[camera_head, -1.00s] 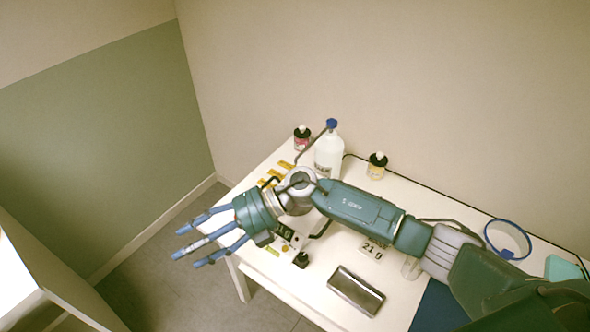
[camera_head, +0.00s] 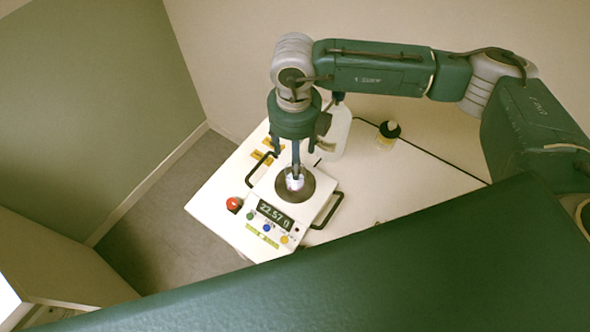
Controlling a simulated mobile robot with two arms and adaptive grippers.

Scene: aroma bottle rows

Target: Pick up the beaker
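The beaker (camera_head: 295,184) is a small, clear, whitish vessel. It stands on the round dark plate (camera_head: 314,193) of a white weighing scale (camera_head: 254,236). One arm comes in from the right, and its gripper (camera_head: 294,160) hangs straight down over the beaker. Its three dark fingers are spread apart, and the nearest fingertip overlaps the beaker's upper part. I cannot tell whether any finger touches it. The other gripper is not in view.
The scale has a lit display, coloured buttons and black side handles (camera_head: 328,210). A red knob (camera_head: 233,204) is at its left. Behind stand a large white bottle (camera_head: 339,128) and a small black-capped bottle (camera_head: 387,134). My green body part covers the lower right.

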